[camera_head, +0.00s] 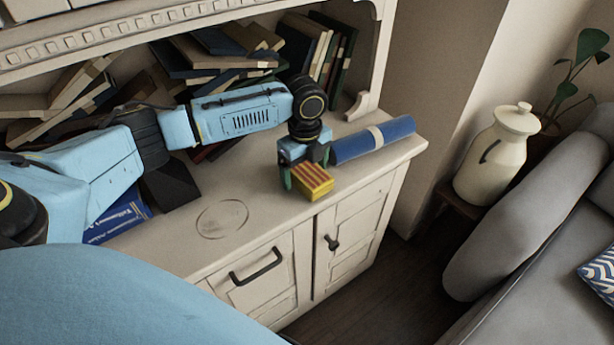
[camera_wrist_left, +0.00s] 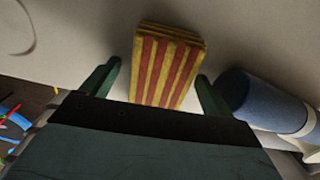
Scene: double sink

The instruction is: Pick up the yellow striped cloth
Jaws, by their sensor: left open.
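The yellow cloth with red stripes (camera_head: 313,182) lies folded into a small block on the cabinet top, near its front edge. In the left wrist view the cloth (camera_wrist_left: 166,65) shows upright in the picture, between the two green fingers. My left gripper (camera_head: 304,180) points down at the cloth. In the left wrist view the left gripper (camera_wrist_left: 158,85) is open, one finger on each side of the cloth with small gaps visible. I cannot tell how deep the fingers reach beside it. My right gripper is not in view.
A rolled blue cloth or mat with a pale band (camera_head: 373,139) lies close to the right of the gripper. Piled books (camera_head: 215,55) fill the shelf behind. A blue box (camera_head: 120,218) lies at the left. A cream jar (camera_head: 492,158) and grey sofa (camera_head: 540,230) stand at right.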

